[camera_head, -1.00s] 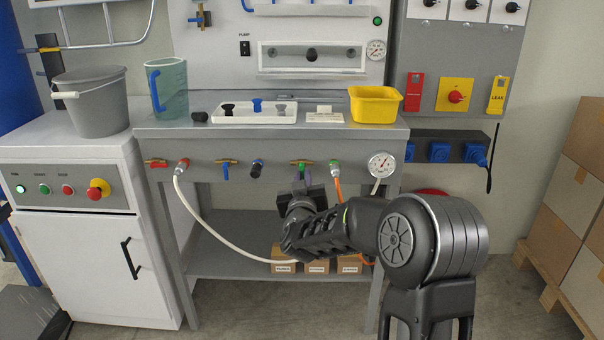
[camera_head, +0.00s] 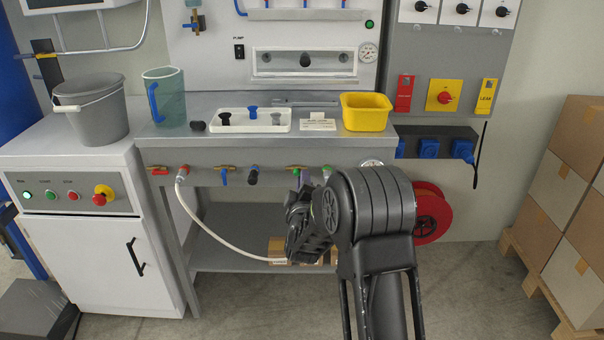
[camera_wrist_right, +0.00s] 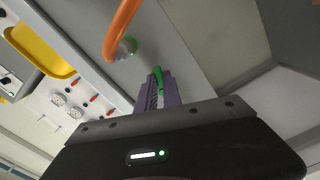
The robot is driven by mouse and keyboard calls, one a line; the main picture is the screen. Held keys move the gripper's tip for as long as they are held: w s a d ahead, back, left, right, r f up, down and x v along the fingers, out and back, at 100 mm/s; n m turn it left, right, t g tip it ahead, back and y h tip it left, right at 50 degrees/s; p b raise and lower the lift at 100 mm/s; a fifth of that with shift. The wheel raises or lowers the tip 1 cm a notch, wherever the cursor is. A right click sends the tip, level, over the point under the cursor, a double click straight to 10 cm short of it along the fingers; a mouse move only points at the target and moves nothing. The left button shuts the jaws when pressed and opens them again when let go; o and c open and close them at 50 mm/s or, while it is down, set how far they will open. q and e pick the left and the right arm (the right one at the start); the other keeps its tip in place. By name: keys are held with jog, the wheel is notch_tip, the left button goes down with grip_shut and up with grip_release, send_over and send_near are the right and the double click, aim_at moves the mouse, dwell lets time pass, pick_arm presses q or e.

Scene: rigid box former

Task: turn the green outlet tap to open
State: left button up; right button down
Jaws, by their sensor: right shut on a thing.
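The green outlet tap (camera_head: 295,168) sits on the front edge of the bench, right of the blue-handled tap (camera_head: 224,177). Its brass body shows in the head view; its handle is mostly hidden behind my right gripper (camera_head: 304,177). In the right wrist view the green tap handle (camera_wrist_right: 157,76) lies between the purple fingers of my right gripper (camera_wrist_right: 156,88), which is shut on it. My left gripper is not in view.
An orange hose (camera_wrist_right: 121,28) on a green-ringed port runs close beside the fingers. A white hose (camera_head: 204,236) hangs from the red port (camera_head: 183,171) at the left. A yellow bin (camera_head: 366,112) stands on the bench above. Small boxes (camera_head: 277,248) sit on the lower shelf.

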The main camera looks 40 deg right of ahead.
jog(key=n+p, duration=0.2)
jog(key=shift+r+n, duration=0.3)
jog(key=shift+r, duration=0.05)
jog(key=shift+s+r+n+p, duration=0.1)
jog(key=shift+n+p, duration=0.7)
jog(key=shift+n, duration=0.3)
jog(key=shift+d, duration=0.1)
jog(key=c, duration=1.5)
grip_release()
jog(key=v, duration=0.7)
jog(key=shift+s+a+p, duration=0.3)
jog(key=shift+p, duration=0.1)
